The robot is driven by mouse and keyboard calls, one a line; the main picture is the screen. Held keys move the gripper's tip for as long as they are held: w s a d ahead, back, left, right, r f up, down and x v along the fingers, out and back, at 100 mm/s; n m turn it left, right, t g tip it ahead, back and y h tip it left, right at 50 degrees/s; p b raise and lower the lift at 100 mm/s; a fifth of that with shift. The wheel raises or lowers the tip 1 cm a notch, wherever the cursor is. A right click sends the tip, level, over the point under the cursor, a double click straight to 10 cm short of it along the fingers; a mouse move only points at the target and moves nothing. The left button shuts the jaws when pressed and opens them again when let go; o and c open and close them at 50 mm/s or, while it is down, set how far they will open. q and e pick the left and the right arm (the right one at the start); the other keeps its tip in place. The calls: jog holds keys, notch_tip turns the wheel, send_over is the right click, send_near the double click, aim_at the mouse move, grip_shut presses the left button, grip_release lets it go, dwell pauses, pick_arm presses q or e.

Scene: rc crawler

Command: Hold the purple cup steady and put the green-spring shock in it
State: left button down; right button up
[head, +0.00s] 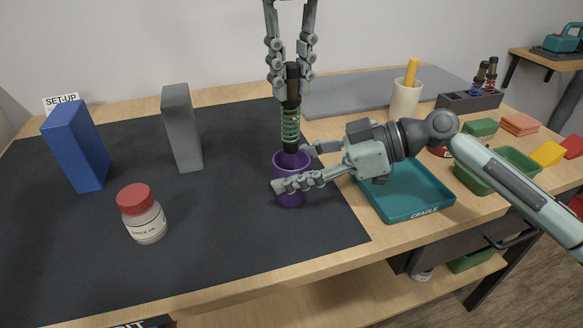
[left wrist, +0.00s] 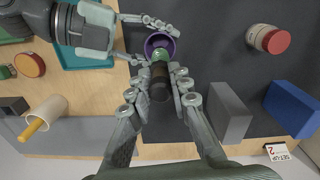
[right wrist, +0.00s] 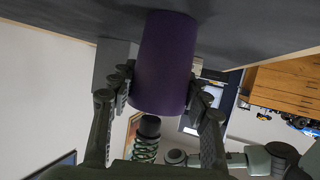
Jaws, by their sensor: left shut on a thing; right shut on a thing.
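The purple cup (head: 291,190) stands upright on the black mat; it also shows in the left wrist view (left wrist: 151,42) and right wrist view (right wrist: 164,62). My right gripper (head: 290,170) is shut on the cup, one finger on each side. The green-spring shock (head: 290,122) hangs upright from my left gripper (head: 292,88), which is shut on its dark upper body. The shock's dark lower end is at the cup's mouth; the right wrist view shows it (right wrist: 149,125) right by the rim. I cannot tell whether the tip is inside.
A blue block (head: 75,145), grey block (head: 182,130) and red-lidded jar (head: 143,215) stand on the mat (head: 215,240). A teal tray (head: 410,200) lies beneath my right forearm. A cream cup (head: 404,100) with a yellow stick stands behind it. The mat's front is clear.

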aim_at(291, 97)
pick_arm(q)
jog(key=shift+f, duration=1.65)
jog(key=c, duration=1.3)
grip_release()
notch_tip(291, 97, up, 12)
jog(key=shift+r, duration=0.1)
